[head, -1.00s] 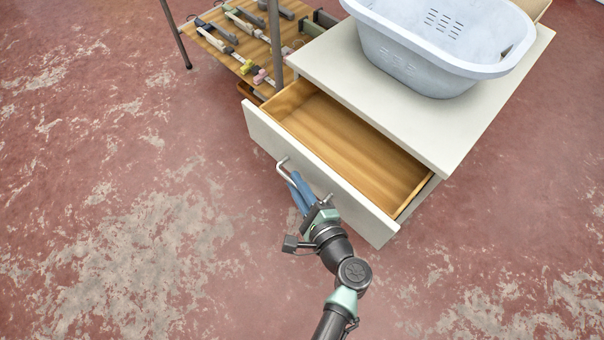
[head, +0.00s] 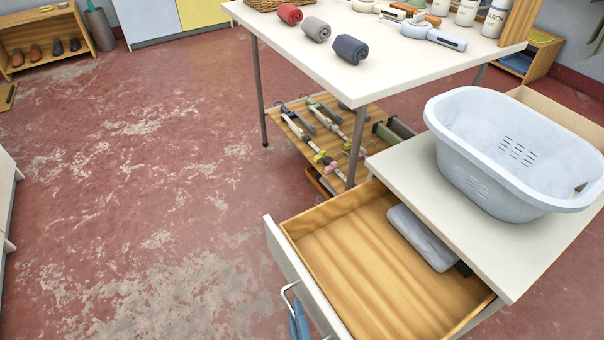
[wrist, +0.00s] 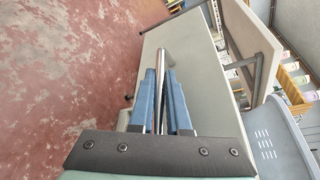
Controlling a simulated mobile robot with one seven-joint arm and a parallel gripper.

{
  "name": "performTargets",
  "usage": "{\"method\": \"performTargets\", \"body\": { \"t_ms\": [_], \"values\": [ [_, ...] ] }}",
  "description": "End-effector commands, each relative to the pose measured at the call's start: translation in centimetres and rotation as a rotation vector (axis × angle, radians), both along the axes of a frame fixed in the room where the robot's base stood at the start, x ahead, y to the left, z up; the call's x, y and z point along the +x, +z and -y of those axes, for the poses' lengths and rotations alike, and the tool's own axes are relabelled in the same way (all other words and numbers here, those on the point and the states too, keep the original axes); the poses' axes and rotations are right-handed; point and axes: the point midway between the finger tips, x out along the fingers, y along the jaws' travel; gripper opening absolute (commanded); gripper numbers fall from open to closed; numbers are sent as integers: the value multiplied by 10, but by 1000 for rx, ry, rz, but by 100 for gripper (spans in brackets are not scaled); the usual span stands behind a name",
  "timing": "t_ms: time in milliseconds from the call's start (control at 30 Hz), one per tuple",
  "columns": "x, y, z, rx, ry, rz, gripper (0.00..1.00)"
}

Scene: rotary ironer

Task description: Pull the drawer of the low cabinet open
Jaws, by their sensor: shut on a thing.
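The low cabinet (head: 455,215) has a white top and stands at the right in the head view. Its drawer (head: 345,262) is pulled well out, showing a bare wooden floor and a grey folded item (head: 420,236) toward its back. The metal bar handle (head: 288,290) is on the white drawer front (head: 302,280). My gripper (head: 298,318) has blue fingers at the handle, at the bottom edge of the head view. In the wrist view, the blue fingers of my gripper (wrist: 163,95) are shut on the handle (wrist: 162,62), against the pale drawer front (wrist: 195,80).
A pale blue laundry basket (head: 490,185) stands on the cabinet. Behind is a white table (head: 390,60) with rolled cloths, and a low wooden shelf (head: 320,135) holding tools. The red, worn floor (head: 150,200) left of the drawer is clear.

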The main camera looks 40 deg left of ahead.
Motion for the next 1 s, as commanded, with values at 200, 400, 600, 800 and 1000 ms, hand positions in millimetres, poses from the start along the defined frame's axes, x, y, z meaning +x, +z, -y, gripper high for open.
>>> {"method": "performTargets", "body": {
  "t_ms": [200, 400, 600, 800, 1000],
  "values": [
    [0, 0, 1, -1, -3, 0, 0],
    [0, 0, 1, 0, -2, 0, 44],
    [0, 0, 0, -1, -1, 0, 45],
    [-4, 2, 5, 1, -1, -2, 45],
    [-26, 11, 33, -1, -6, -3, 45]
  ]
}}
